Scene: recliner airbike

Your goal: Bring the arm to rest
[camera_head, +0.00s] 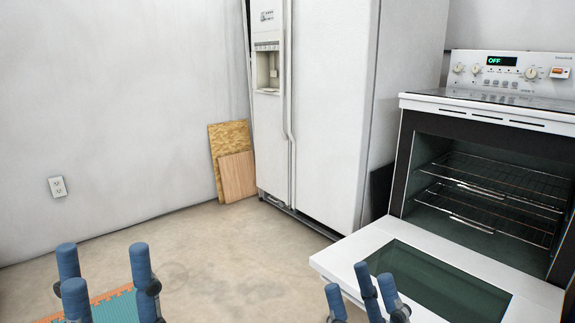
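My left gripper (107,270) is at the bottom left of the head view. Its blue fingers point up and stand apart, with nothing between them. My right gripper (361,283) is at the bottom, right of the middle, in front of the lowered oven door. Its blue fingers also stand apart and hold nothing that I can see. The lower parts of both grippers and the arms behind them are cut off by the picture's bottom edge.
A white oven (487,125) stands at the right with its door (345,255) lowered and empty racks (505,180) inside. A white refrigerator (335,110) stands beside it. Wooden boards (237,178) lean at the wall. A teal-orange mat (115,305) lies at bottom left. The middle floor is clear.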

